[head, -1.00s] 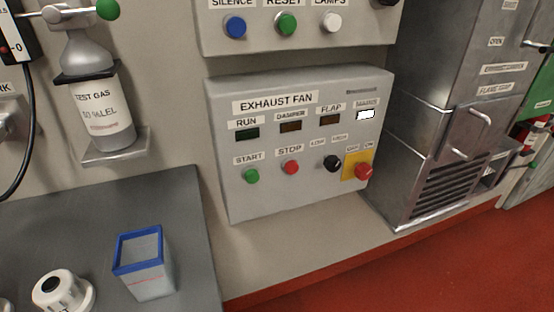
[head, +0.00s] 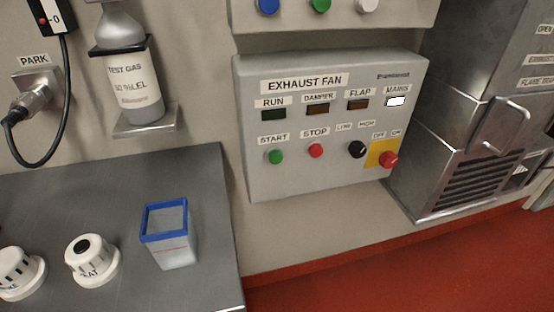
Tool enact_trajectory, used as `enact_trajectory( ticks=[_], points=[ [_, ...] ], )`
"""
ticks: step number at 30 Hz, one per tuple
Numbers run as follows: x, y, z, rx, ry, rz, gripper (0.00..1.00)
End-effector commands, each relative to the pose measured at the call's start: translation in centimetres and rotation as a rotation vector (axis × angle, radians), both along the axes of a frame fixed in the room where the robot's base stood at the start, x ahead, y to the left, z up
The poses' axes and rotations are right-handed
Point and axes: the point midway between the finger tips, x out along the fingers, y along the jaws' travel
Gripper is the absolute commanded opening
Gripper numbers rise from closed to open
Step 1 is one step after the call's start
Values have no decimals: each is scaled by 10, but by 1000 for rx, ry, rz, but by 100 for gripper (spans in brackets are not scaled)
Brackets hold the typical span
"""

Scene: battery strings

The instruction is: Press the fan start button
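The exhaust fan panel (head: 335,185) is a grey box on the wall in the middle of the head view. The green start button (head: 275,157) sits at its lower left, under a START label. The red stop button (head: 316,151) is just right of it. The RUN lamp (head: 273,115) and the DAMPER and FLAP lamps look dark, and the MAINS lamp (head: 396,101) is lit white. A black selector knob (head: 357,149) and a red switch (head: 388,159) on a yellow plate are at the lower right. My gripper is not in view.
A grey bench (head: 110,200) at the lower left bears a blue-rimmed container (head: 168,252) and white knobs (head: 92,260). A test gas bottle (head: 133,85) stands on a wall shelf. A metal cabinet (head: 470,120) is on the right. The red floor (head: 420,270) is clear.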

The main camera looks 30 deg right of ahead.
Motion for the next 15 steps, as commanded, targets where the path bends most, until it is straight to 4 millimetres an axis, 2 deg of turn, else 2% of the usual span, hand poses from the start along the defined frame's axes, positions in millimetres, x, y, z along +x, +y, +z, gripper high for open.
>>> enact_trajectory(
  ticks=[2, 13, 15],
  points=[
    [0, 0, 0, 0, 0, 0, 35],
    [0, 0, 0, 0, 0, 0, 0],
    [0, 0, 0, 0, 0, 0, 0]
  ],
)
